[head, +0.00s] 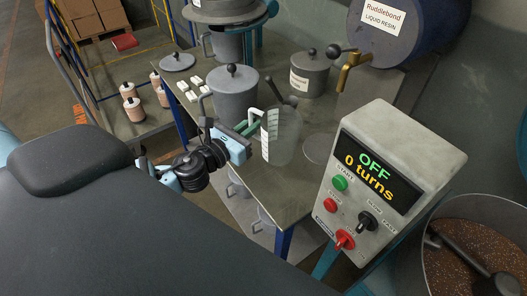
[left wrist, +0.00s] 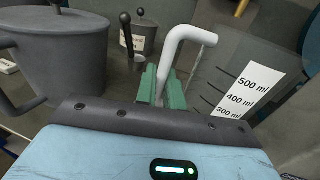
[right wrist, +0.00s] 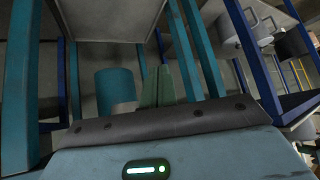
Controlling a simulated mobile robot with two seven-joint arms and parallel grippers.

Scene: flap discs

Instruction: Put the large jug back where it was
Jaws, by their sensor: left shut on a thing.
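The large jug (head: 284,138) is clear, with a white scale strip and a pale handle. It is upright over the right part of the metal bench (head: 270,190); I cannot tell whether its base touches the top. My left gripper (head: 250,124) is shut on the jug's handle, from the jug's left side. In the left wrist view the white handle (left wrist: 190,42) rises from between the green fingers (left wrist: 163,84), and the jug (left wrist: 235,85) shows 300 to 500 ml marks. My right gripper (right wrist: 157,87) is shut and empty, low among blue frame legs; it is outside the head view.
A flat round shape (head: 319,149) lies right of the jug. A grey lidded pot (head: 236,95) stands close left, a smaller labelled pot (head: 310,74) behind. A brass tap (head: 350,70) hangs from the resin drum (head: 415,30). A control box (head: 390,170) reads OFF, 0 turns.

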